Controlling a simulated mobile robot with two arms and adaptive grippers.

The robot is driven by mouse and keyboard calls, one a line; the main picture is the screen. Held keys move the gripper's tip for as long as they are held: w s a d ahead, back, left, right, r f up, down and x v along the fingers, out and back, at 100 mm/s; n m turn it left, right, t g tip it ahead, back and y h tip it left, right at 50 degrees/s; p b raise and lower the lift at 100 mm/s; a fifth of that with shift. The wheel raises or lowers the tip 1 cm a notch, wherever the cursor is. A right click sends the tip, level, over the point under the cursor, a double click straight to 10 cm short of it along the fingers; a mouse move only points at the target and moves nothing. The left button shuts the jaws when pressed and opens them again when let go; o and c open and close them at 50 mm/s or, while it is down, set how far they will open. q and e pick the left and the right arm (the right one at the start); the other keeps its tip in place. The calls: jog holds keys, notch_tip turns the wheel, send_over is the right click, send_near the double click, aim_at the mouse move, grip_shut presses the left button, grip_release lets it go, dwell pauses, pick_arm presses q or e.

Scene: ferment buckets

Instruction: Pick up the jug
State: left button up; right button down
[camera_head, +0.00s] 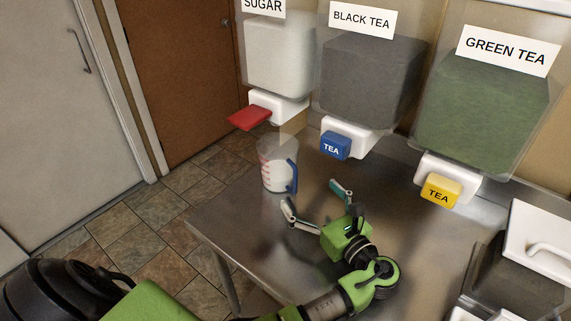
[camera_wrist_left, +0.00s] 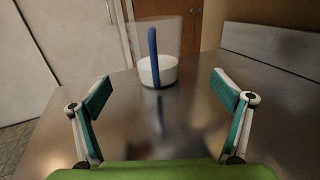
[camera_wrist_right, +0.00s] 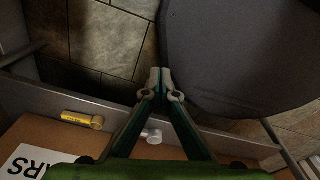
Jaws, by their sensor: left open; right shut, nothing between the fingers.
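The jug (camera_head: 272,170) is a clear measuring jug with red markings, white contents and a blue handle. It stands upright on the metal table below the sugar dispenser. In the left wrist view the jug (camera_wrist_left: 158,70) is straight ahead with its blue handle facing me. My left gripper (camera_head: 316,199) is open and empty, a short way from the jug on its handle side, fingers pointing at it. The left wrist view shows the two fingers (camera_wrist_left: 166,94) wide apart with the jug beyond them. My right gripper (camera_wrist_right: 160,82) is shut and empty, away from the jug.
Sugar (camera_head: 279,58), black tea (camera_head: 368,82) and green tea (camera_head: 482,112) dispensers hang above the table (camera_head: 235,222). A lidded container (camera_head: 515,270) stands at right. Below my right gripper are a brown box (camera_wrist_right: 40,150) and a dark rounded surface (camera_wrist_right: 235,60).

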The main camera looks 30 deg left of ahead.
aim_at(288, 171)
pick_arm(q)
jog(key=x, duration=0.4)
jog(key=p+x, duration=0.1)
jog(key=x, duration=0.1)
jog(key=shift+s+a+r, duration=0.2)
jog(key=shift+s, duration=0.05)
jog(key=shift+w+a, duration=0.2)
jog(key=shift+w+a+r, duration=0.1)
jog(key=shift+a+r, duration=0.05)
jog(key=shift+a, duration=0.25)
jog(key=p+x, duration=0.1)
jog(key=x, duration=0.2)
jog(key=shift+a+r+p, duration=0.15)
jog(key=shift+a+p, duration=0.15)
jog(key=shift+a, duration=0.05)
jog(key=shift+w+a, duration=0.25)
jog(key=shift+a, duration=0.1)
jog(key=shift+d, duration=0.1)
jog(key=c, duration=1.5)
jog(key=shift+c, duration=0.7)
pick_arm(e)
jog(key=s+r, duration=0.1)
jog(key=r, duration=0.1)
jog(key=shift+s+r, duration=0.35)
jog(key=shift+r, duration=0.05)
